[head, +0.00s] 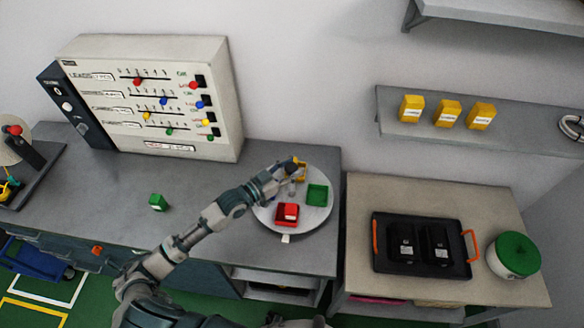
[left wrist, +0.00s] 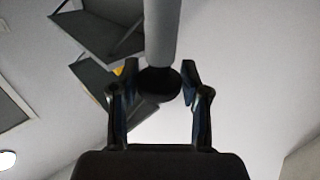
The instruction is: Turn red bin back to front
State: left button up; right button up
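The red bin (head: 281,221) sits at the front of a round pale turntable (head: 262,217), with a red block and a white label in it. A green bin (head: 317,195) is at the right of the turntable. A yellow bin (head: 300,174) is at the back, partly hidden by my left gripper (head: 291,166). A grey post (head: 292,188) stands near the middle, below the gripper. In the left wrist view a grey post with a dark round end (left wrist: 160,84) lies between the spread fingers of the left gripper (left wrist: 160,80). Contact is unclear. My right gripper is out of view.
A panel box with coloured sliders (head: 150,100) stands at the back left. A small green block (head: 157,202) lies on the grey bench. To the right, a table carries a black tray (head: 375,255) and a green-lidded jar (head: 514,255). A wall shelf holds yellow boxes (head: 446,113).

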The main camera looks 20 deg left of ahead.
pick_arm(q)
jog(key=shift+o, duration=0.9)
jog(key=shift+a, duration=0.1)
jog(key=shift+s+a, duration=0.15)
jog(key=v, duration=1.1)
jog(key=shift+s+a, duration=0.15)
jog(key=shift+s, duration=0.1)
jog(key=shift+f, duration=0.1)
